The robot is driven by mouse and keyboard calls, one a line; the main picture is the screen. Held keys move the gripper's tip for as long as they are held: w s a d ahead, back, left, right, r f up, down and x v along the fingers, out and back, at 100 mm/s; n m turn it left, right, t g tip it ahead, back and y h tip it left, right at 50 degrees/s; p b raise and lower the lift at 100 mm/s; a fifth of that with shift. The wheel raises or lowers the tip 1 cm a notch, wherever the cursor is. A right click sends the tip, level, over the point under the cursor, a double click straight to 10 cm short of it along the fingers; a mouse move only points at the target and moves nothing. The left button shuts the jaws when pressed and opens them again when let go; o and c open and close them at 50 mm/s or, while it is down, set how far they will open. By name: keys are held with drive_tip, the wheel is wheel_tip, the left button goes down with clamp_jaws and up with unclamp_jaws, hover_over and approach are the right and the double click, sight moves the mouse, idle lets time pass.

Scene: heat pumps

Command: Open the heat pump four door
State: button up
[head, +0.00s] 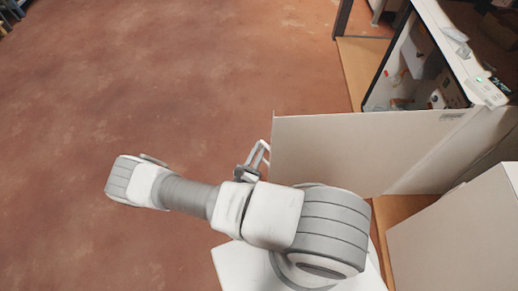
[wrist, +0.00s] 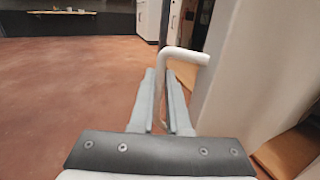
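The heat pump door (head: 365,150) is a pale flat panel. It stands swung out from its cabinet, with a dark interior and parts showing behind it. In the wrist view the door (wrist: 250,70) fills the right side, seen nearly edge-on. A white bent handle (wrist: 188,55) sticks out from it to the left and turns down between my fingers. My gripper (wrist: 161,78) has its two grey fingers on either side of the handle, with a narrow gap. Whether they press on it is unclear. In the head view my gripper (head: 260,155) is small, beside the door's left edge.
The open cabinet (head: 420,60) is at the upper right, with a white top edge. Another pale box (head: 460,235) stands at the lower right, near the door. The reddish floor (head: 150,80) to the left is wide and clear.

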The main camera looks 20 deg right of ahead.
drive_tip(key=shift+o, duration=0.8)
drive_tip(key=shift+s+d, duration=0.35)
drive_tip(key=shift+d, duration=0.2)
drive_tip(key=shift+w+a, duration=0.2)
drive_tip(key=shift+a, duration=0.1)
drive_tip(key=shift+s+a, duration=0.1)
